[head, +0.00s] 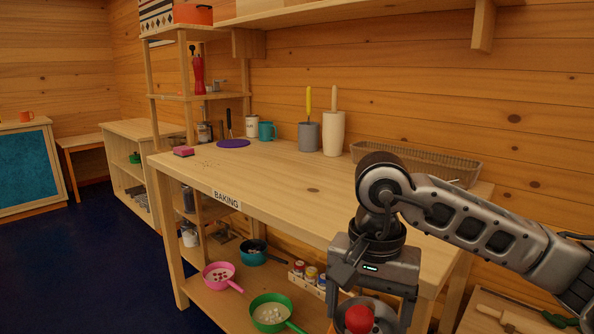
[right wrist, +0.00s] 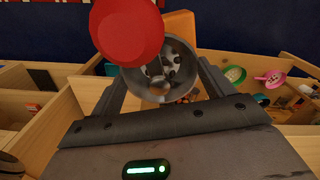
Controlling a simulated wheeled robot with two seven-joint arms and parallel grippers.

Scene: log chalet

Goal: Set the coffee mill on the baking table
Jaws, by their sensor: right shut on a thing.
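The coffee mill, a grey metal bowl-like body (head: 385,316) with a red knob (head: 359,319), is partly cut off by the bottom edge of the head view. In the right wrist view the red knob (right wrist: 127,30) partly covers the open metal body (right wrist: 165,80). My right gripper (head: 372,308) points down and is shut on the mill, in front of the baking table's front edge and apart from its top. The baking table (head: 290,185) is a long pale wooden table with a "BAKING" label (head: 227,199). My left gripper is not in view.
Pans (head: 270,313) and a jar crate (head: 308,278) sit below.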

